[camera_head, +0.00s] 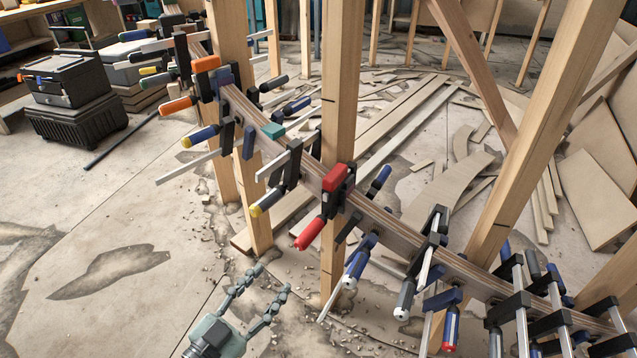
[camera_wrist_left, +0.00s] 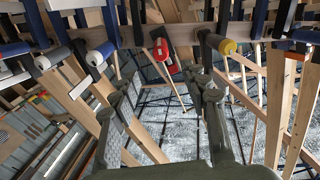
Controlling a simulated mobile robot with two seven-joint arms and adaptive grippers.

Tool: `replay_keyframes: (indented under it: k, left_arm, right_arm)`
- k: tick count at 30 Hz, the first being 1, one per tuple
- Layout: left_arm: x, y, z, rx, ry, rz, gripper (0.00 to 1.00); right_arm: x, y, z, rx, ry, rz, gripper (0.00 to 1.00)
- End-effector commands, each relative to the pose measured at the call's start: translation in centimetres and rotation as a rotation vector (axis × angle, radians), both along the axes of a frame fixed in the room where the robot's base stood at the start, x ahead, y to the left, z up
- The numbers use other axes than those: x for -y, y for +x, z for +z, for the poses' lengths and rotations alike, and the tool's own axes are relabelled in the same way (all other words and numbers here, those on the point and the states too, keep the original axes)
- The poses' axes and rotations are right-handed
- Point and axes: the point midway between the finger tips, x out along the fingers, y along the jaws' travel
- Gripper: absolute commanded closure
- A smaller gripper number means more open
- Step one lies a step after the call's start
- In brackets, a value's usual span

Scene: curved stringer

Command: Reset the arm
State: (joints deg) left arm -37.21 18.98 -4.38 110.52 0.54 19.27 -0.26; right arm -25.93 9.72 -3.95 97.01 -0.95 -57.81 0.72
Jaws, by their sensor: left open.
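My left gripper (camera_head: 272,279) is low in the head view, left of centre, with its two grey-green fingers spread apart. It is empty and in front of and below the curved wooden stringer (camera_head: 392,222), apart from it. In the left wrist view the same gripper (camera_wrist_left: 168,85) shows its fingers open with nothing between them. A clamp with red handles (camera_head: 310,232) sits on the stringer to the upper right of the gripper. Red clamp handles (camera_wrist_left: 174,72) also show beyond the fingers in the left wrist view. My right gripper is not in view.
Several bar clamps line the stringer, their bars and handles sticking out. A wooden post (camera_head: 341,80) stands near the middle. Black toolboxes (camera_head: 75,98) stand at the upper left. Boards and offcuts (camera_head: 450,190) lie behind. The floor (camera_head: 90,220) at left is mostly clear.

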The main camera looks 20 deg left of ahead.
Motion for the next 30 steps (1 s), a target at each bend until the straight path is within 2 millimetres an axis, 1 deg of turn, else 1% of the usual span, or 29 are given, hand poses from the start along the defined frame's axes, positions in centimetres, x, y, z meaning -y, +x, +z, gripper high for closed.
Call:
replay_keyframes:
  k: [2, 4, 5, 7, 8, 9, 11, 12, 13, 14, 15, 17, 18, 19, 21, 24, 27, 30]
  left_arm:
    - [0.0, 0.0, -0.1, -0.004, 0.001, 0.001, 0.55]
    - [-0.2, 0.2, -1.0, -0.03, 0.007, 0.01, 0.55]
    - [-0.3, 0.2, -1.7, -0.052, 0.012, 0.017, 0.55]
    - [-0.9, 0.4, -4.5, -0.139, 0.031, 0.042, 0.55]
    - [-1.3, 0.5, -6.0, -0.19, 0.042, 0.058, 0.55]
    - [-1.8, 0.4, -8.5, -0.269, 0.058, 0.081, 0.55]
    - [-2.7, -0.1, -12.6, -0.407, 0.085, 0.119, 0.55]
    - [-3.4, -0.8, -15.5, -0.507, 0.102, 0.146, 0.55]
    - [-3.8, -1.5, -17.5, -0.583, 0.115, 0.165, 0.55]
    - [-4.2, -2.3, -19.5, -0.659, 0.128, 0.185, 0.55]
    - [-4.8, -3.6, -22.0, -0.758, 0.146, 0.209, 0.55]
    - [-5.4, -5.7, -25.2, -0.903, 0.17, 0.243, 0.55]
    - [-5.8, -7.2, -27.0, -0.992, 0.185, 0.262, 0.55]
    - [-6.0, -8.3, -28.1, -1.055, 0.195, 0.276, 0.55]
    - [-6.4, -10.6, -30.1, -1.178, 0.215, 0.3, 0.55]
    - [-6.6, -13.1, -31.6, -1.298, 0.235, 0.322, 0.55]
    - [-6.7, -14.2, -32.2, -1.351, 0.244, 0.331, 0.55]
    - [-6.7, -14.4, -32.3, -1.36, 0.245, 0.333, 0.55]
  right_arm:
    - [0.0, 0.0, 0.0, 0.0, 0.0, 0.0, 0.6]
    - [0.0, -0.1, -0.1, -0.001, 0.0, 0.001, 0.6]
    - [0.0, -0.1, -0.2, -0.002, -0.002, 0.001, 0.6]
    - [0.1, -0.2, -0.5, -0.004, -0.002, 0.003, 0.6]
    - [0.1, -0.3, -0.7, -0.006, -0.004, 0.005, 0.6]
    - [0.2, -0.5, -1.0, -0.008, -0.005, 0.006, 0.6]
    - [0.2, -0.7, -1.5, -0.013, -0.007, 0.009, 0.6]
    - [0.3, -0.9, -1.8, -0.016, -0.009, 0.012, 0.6]
    - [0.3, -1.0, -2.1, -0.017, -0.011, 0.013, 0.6]
    - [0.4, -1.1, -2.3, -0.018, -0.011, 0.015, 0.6]
    - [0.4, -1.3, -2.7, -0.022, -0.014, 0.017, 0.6]
    - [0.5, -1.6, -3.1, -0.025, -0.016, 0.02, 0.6]
    - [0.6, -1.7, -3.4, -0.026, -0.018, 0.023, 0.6]
    - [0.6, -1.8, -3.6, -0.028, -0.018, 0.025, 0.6]
    - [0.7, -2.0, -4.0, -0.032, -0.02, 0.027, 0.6]
    - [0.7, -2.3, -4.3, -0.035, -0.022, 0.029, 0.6]
    - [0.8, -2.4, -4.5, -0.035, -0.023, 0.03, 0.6]
    - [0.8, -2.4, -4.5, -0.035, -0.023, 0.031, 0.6]
